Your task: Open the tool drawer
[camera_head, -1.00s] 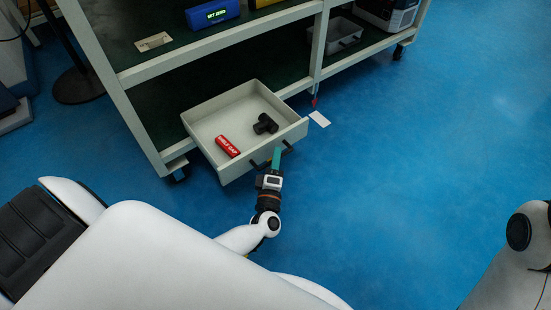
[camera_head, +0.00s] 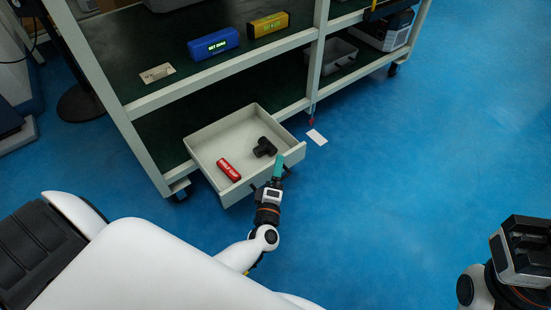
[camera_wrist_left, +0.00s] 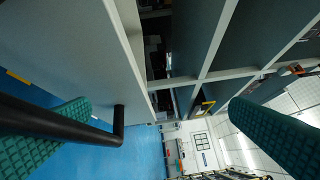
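The tool drawer (camera_head: 218,137) is pulled out from the lower level of the workbench. A red labelled block (camera_head: 229,170) and a black T-shaped item (camera_head: 264,147) lie in it. My left gripper (camera_head: 278,167) is at the drawer's front, by its handle. In the left wrist view, the teal fingers (camera_wrist_left: 172,133) stand wide apart. The black bar handle (camera_wrist_left: 60,118) crosses in front of the left finger; I cannot tell if they touch. No item is held between the fingers. My right gripper (camera_head: 525,245) is at the lower right, away from the bench; its fingertips are not clearly visible.
The shelf above holds a blue display box (camera_head: 213,43), a yellow box (camera_head: 268,25) and a small metal plate (camera_head: 157,73). A grey bin (camera_head: 335,53) sits right of the post. A white tag (camera_head: 317,137) is near the drawer's right corner. Blue floor at right is clear.

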